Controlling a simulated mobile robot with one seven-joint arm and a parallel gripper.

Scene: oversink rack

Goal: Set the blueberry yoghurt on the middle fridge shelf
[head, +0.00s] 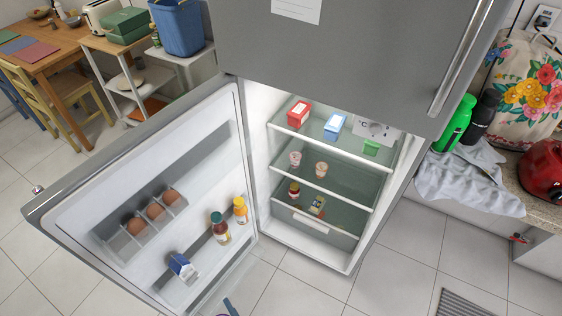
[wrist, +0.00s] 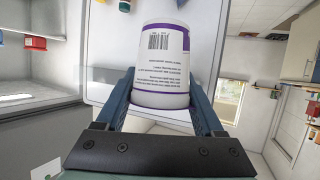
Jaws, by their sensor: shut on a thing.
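In the wrist view my gripper (wrist: 161,95) is shut on a white tub with purple bands (wrist: 163,55), taken to be the blueberry yoghurt. Its barcode and small print face the camera; the print is too small to read. In the head view the tub is not visible; only a small dark blue piece, perhaps my gripper, shows at the bottom edge. The fridge stands open. The shelf's right part is bare.
The upper shelf (head: 313,130) holds a red box (head: 299,113), a blue-and-white box (head: 334,125) and a green tub (head: 371,147). A jar (head: 294,189) and a small packet (head: 317,205) sit lower. The open door (head: 160,200) carries eggs, bottles and a carton on the left.

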